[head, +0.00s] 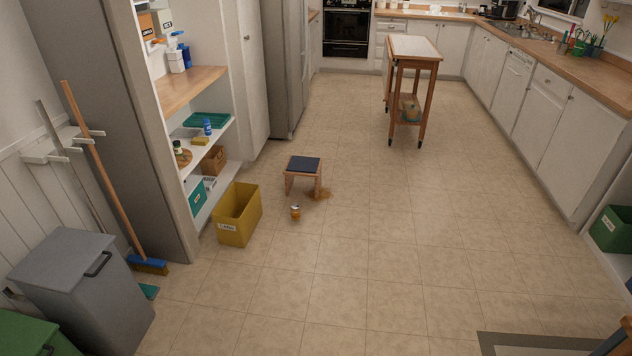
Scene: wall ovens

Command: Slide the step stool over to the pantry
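The step stool (304,173) is a small wooden stool with a dark top, upright on the tiled floor near the middle of the head view. The pantry (198,140) is the open shelf unit on the left, with a wooden counter and shelves of goods. The stool stands to the right of the pantry, apart from it, with a yellow bin between them at the front. Neither of my grippers shows in the head view.
A yellow bin (238,214) stands before the pantry. A wheeled cart (414,50) stands farther back. A grey bin (84,290) and broom (104,170) are at left. The central floor is clear.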

